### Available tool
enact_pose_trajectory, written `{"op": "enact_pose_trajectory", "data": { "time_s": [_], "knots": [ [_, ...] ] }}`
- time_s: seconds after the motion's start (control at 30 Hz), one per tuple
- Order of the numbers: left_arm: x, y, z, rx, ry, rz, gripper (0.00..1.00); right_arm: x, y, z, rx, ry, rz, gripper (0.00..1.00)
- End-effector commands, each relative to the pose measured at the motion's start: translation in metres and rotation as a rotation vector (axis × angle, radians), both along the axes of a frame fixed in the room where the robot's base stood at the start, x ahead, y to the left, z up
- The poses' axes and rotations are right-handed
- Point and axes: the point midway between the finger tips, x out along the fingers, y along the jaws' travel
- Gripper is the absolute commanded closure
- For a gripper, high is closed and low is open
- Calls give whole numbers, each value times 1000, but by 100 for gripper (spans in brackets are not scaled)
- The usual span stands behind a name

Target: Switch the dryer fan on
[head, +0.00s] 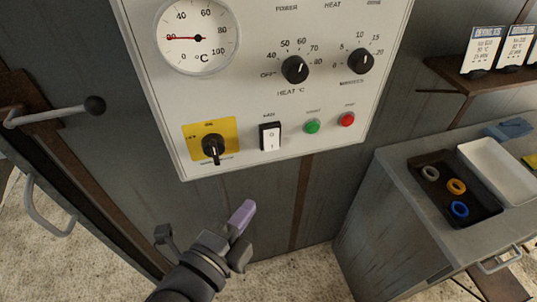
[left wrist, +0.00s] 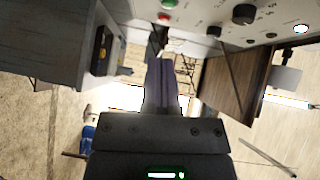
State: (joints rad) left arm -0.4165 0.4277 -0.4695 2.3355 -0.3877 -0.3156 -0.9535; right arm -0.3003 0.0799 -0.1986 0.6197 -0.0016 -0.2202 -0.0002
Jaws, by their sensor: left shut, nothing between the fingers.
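The dryer's pale control panel (head: 250,80) fills the upper middle of the head view. A white rocker switch in a black frame (head: 270,137) sits on its lower part; the label above is too small to read, and I cannot tell its position. To its left a black rotary switch (head: 213,147) sits on a yellow plate (head: 195,132). My left gripper (head: 243,216), with purple fingertips, is shut and empty below the panel's lower edge, apart from it. In the left wrist view its fingers (left wrist: 160,70) point toward the panel's underside.
A green button (head: 312,126), a red button (head: 347,119) and two black knobs (head: 295,69) are on the panel. A grey cabinet at right holds a black tray (head: 425,190) with rings and a white tray (head: 500,165). A lever handle (head: 60,112) stands out at left.

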Motion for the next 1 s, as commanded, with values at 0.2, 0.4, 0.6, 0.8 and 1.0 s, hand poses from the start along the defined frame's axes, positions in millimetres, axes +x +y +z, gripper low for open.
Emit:
{"op": "enact_pose_trajectory", "data": {
  "time_s": [0.2,0.4,0.6,0.8,1.0],
  "knots": [
    [21,-10,0,-3,-3,0,100,1,-2,3,-3,-2,2,6],
    [60,-31,-5,-3,-3,1,100,1,-2,4,-4,-2,2,6],
    [98,-44,-9,1,0,1,100,1,-2,4,-3,-2,2,6],
    [121,-35,-13,1,2,0,100,1,-1,4,-1,-1,2,6],
    [127,-33,-14,-1,2,0,100,1,2,4,3,-1,0,6]
  ]
}}
